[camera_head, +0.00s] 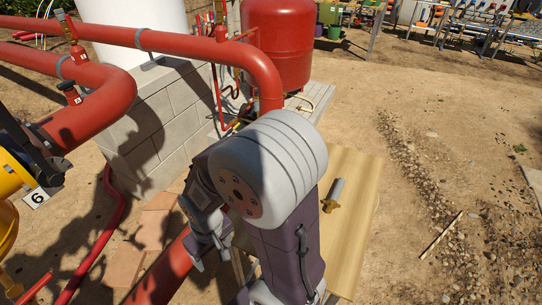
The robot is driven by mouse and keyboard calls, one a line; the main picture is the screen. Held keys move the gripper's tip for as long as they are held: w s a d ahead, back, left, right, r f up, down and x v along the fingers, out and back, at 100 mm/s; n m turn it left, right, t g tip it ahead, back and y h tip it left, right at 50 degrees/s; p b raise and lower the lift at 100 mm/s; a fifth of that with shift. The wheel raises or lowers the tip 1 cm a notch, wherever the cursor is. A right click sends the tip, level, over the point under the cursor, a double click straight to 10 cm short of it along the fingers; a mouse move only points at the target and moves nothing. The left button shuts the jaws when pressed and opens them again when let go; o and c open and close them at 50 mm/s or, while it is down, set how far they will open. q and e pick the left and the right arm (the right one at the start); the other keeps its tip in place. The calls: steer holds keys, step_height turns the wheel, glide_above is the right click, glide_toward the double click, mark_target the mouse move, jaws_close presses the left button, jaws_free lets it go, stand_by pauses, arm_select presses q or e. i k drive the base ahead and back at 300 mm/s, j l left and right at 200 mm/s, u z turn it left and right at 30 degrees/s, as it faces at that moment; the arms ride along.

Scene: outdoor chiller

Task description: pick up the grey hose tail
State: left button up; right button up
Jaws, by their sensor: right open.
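The grey hose tail (337,189) is a short grey cylinder with a brass-coloured fitting at its lower end. It lies on the light wooden table top (357,222), just right of my large white arm joint. My right gripper (212,257) is open and hangs to the left of the table, well apart from the hose tail. My own arm covers the left part of the table. My left gripper is not in view.
Thick red pipes (180,42) run across the upper left above a grey block plinth (160,115). A red tank (277,40) stands behind the table. A yellow valve body (12,175) with tag 6 is at left. Bare ground lies open on the right.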

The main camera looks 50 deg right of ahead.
mark_target(331, 204)
steer(key=l+z, duration=0.2)
steer(key=z, duration=2.35)
steer(key=l+u, duration=0.85)
steer(key=k+l+u, duration=0.1)
steer(key=l+u, duration=0.15)
steer(key=u, duration=0.2)
steer(key=k+l+u, duration=0.15)
steer(key=l+u, duration=0.15)
steer(key=u, duration=0.15)
steer(key=l+u, duration=1.1)
